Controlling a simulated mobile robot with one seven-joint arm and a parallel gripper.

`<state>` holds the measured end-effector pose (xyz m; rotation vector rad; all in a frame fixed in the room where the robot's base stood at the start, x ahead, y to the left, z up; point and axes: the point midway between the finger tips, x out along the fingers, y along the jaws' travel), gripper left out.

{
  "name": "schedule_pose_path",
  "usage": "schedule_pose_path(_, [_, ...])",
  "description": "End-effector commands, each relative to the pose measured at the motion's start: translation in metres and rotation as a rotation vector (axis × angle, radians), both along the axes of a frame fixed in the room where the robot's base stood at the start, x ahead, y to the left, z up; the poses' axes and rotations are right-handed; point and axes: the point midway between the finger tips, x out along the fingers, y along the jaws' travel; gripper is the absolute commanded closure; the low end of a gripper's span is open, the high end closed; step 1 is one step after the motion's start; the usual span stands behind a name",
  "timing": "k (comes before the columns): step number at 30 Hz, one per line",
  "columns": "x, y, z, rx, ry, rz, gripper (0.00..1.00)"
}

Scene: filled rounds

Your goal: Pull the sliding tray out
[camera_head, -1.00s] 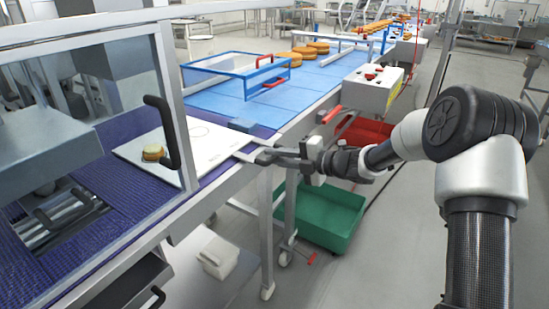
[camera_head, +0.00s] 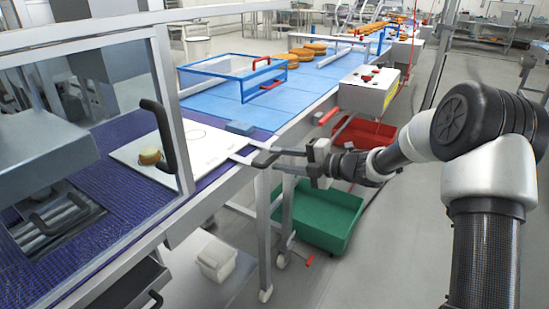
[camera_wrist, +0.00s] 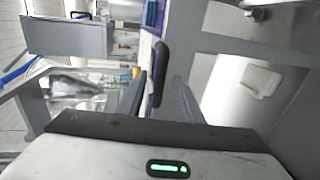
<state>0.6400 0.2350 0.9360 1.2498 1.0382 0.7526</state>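The sliding tray (camera_head: 205,150) is a flat white plate on the purple belt, partly behind the clear guard. A small round (camera_head: 150,157) sits on it. Two pale arms reach from its right edge to a dark handle (camera_head: 264,158), past the conveyor's side. My gripper (camera_head: 285,155) is at this handle, from the right. In the wrist view the dark handle bar (camera_wrist: 160,70) stands upright between the two fingers (camera_wrist: 160,88), with a narrow gap seemingly on each side. The fingers look open around it; contact is hard to tell.
A guard door with a black handle (camera_head: 159,135) stands at left. A blue-framed clear box (camera_head: 230,75) and a control box (camera_head: 368,91) are farther back. A green bin (camera_head: 318,215) and red bin (camera_head: 365,134) stand below.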

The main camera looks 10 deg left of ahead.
Motion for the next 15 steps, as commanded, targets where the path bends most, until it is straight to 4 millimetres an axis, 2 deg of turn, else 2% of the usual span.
schedule_pose_path(1, [-0.003,-0.012,0.005,-0.003,-0.001,-0.005,0.67])
schedule_pose_path(9, [-0.029,-0.073,0.019,-0.001,-0.001,-0.005,0.67])
schedule_pose_path(15, [-0.044,-0.110,0.027,-0.002,-0.001,-0.005,0.67])
